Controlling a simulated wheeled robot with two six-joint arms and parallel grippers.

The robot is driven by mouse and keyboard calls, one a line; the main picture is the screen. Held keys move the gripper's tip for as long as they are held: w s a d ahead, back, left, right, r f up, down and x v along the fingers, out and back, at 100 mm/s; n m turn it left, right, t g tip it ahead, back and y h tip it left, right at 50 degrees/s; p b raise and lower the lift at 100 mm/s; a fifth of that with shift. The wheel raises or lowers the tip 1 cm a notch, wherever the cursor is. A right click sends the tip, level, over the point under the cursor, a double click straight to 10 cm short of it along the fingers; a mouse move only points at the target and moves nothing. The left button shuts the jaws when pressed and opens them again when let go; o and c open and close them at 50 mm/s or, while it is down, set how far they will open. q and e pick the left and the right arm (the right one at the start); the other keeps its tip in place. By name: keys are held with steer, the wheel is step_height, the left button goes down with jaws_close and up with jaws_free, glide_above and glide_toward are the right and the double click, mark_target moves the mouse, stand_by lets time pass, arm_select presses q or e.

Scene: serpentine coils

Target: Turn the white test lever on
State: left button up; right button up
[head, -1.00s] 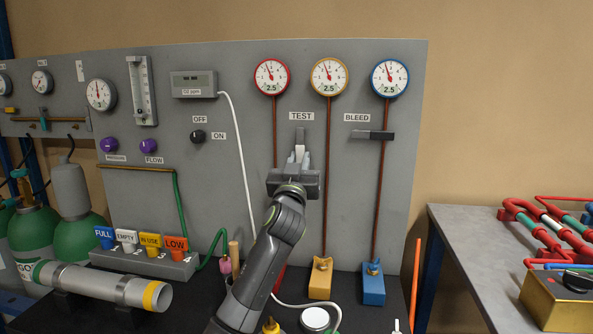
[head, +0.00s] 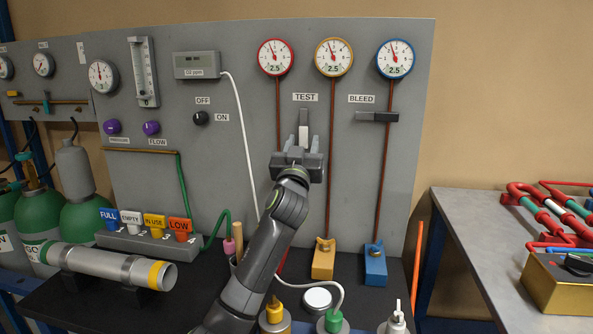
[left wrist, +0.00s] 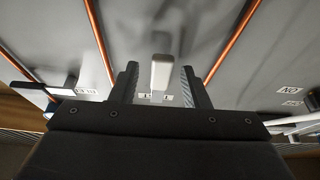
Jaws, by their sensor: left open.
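The white test lever (head: 303,118) stands upright on the grey panel just under the TEST label (head: 305,97). My left gripper (head: 301,146) is in front of the panel at the lever's lower end, fingers pointing up and apart. In the left wrist view the white lever (left wrist: 161,72) shows between the two open fingertips of my left gripper (left wrist: 160,78), with gaps on both sides. The gripper is not closed on it. The lever's base is partly hidden by the gripper. My right gripper is not in view.
A dark BLEED lever (head: 377,117) lies to the right. Copper pipes run down the panel from three gauges. A white cable (head: 245,150) hangs to the left. Bottles with coloured caps (head: 274,313) and valve blocks (head: 323,260) stand on the black bench below.

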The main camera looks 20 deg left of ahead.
arm_select(q)
steer(key=b+v, duration=0.1)
steer(key=v, duration=1.5)
steer(key=shift+s+f, duration=0.2)
steer(key=shift+s, duration=0.1)
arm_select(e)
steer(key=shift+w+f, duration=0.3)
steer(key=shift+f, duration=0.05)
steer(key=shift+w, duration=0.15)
